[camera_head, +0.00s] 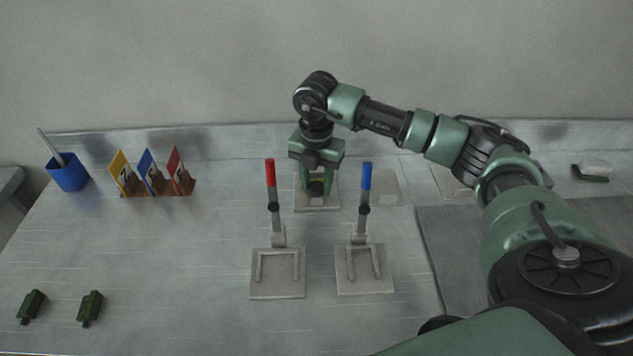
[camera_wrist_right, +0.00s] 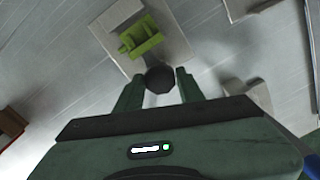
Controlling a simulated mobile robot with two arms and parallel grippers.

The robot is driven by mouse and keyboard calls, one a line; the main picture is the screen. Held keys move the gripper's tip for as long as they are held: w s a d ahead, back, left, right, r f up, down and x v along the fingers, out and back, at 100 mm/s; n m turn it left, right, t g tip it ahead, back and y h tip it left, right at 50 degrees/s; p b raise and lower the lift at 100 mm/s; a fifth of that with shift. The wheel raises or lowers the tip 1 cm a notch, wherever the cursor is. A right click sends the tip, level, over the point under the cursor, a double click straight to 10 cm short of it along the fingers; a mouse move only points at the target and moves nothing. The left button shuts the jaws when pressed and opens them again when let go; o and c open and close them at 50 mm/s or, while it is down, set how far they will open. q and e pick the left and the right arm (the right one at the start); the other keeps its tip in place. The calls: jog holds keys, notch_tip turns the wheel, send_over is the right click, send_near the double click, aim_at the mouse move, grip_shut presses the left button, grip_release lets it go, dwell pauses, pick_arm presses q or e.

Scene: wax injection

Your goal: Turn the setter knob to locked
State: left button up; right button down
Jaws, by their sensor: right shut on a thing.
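The setter is a pale plate (camera_head: 318,206) at the back middle of the table, under my right gripper (camera_head: 317,178). The dark round setter knob (camera_wrist_right: 160,79) sits at its edge in the right wrist view, between my right fingers. My right gripper is shut on the knob, pointing down. A bright green part (camera_wrist_right: 140,37) lies on the plate beyond the knob. My gripper hides much of the setter in the head view. I cannot tell the knob's turn angle. My left gripper is not in view.
A red-handled lever (camera_head: 270,185) and a blue-handled lever (camera_head: 366,188) stand in front of the setter. Yellow, blue and red cards (camera_head: 150,172) and a blue cup (camera_head: 69,173) are at left. Two dark green blocks (camera_head: 90,307) lie front left. The left-middle table is clear.

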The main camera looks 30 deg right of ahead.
aim_at(316, 186)
jog(key=shift+w+d+r, duration=0.1)
jog(key=shift+r, duration=0.1)
jog(key=c, duration=0.9)
grip_release()
jog(key=shift+f, duration=0.1)
notch_tip(316, 186, up, 8)
jog(key=shift+f+b, duration=0.1)
jog(key=shift+b, duration=0.65)
